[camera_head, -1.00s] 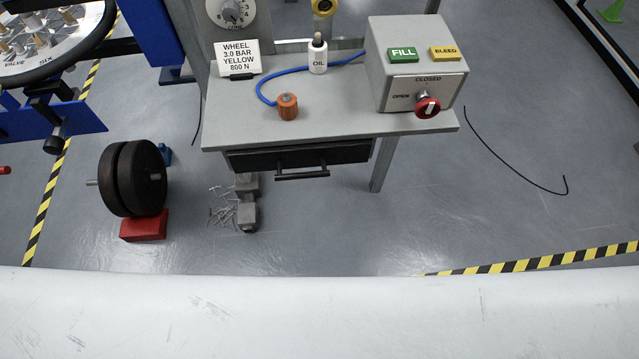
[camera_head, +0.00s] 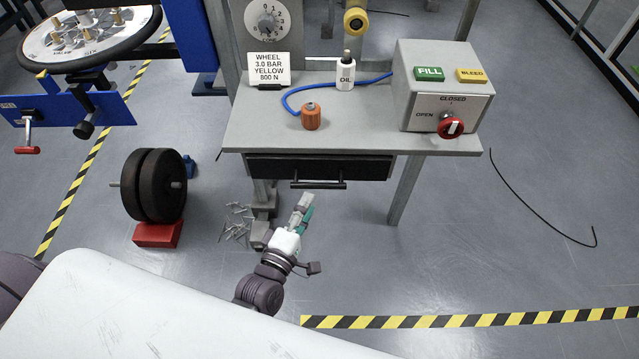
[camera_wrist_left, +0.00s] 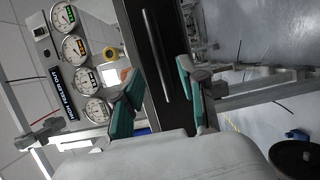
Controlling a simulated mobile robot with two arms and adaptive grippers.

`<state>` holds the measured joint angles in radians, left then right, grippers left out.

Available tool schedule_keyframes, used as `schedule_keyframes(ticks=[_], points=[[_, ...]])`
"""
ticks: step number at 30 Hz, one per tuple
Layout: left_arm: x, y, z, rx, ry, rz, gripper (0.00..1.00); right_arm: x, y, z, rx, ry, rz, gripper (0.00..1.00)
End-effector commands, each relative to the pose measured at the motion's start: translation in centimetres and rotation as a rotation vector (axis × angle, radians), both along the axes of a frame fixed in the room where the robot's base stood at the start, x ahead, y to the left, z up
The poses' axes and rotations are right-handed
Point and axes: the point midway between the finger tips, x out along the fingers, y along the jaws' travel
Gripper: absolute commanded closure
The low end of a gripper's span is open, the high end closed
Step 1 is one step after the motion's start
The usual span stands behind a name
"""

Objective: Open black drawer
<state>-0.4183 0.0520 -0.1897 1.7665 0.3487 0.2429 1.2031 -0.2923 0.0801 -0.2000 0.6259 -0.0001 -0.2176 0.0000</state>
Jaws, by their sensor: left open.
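The black drawer (camera_head: 270,167) is under the grey table top and looks shut. Its dark bar handle (camera_head: 318,185) runs along the front. My left gripper (camera_head: 305,207) is just below and in front of the handle, apart from it. In the left wrist view the drawer front (camera_wrist_left: 140,45) and its handle (camera_wrist_left: 157,55) lie ahead, between and beyond the open teal-padded fingers (camera_wrist_left: 160,88). The fingers hold nothing. My right gripper is not in view.
On the table (camera_head: 240,135) stand an orange cap (camera_head: 311,117), an oil bottle (camera_head: 345,73), a sign (camera_head: 269,69) and a control box (camera_head: 445,90). Black weight discs (camera_head: 150,187) rest on a red block (camera_head: 158,234) at left. The floor at right is mostly clear.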

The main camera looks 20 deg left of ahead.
Motion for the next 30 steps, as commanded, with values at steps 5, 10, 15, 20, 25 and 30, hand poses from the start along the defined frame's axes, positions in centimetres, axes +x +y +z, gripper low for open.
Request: schedule_keyframes(ticks=[5,10,15,20,25,30], points=[[3.7,-0.4,0.1,0.001,-0.001,0.000,0.59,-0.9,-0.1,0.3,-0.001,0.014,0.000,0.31],[5.9,-0.7,0.0,0.001,0.000,0.000,0.59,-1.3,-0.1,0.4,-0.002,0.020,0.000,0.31],[6.8,-0.8,-0.1,0.001,0.002,-0.001,0.59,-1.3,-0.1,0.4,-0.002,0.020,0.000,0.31],[6.9,-0.8,-0.1,0.001,0.002,-0.001,0.59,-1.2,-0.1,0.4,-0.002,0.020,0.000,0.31],[6.9,-0.8,-0.1,0.001,0.002,-0.001,0.69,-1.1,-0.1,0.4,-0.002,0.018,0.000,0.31],[6.9,-0.8,-0.1,0.002,0.002,-0.001,0.97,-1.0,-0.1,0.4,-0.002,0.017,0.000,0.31]])
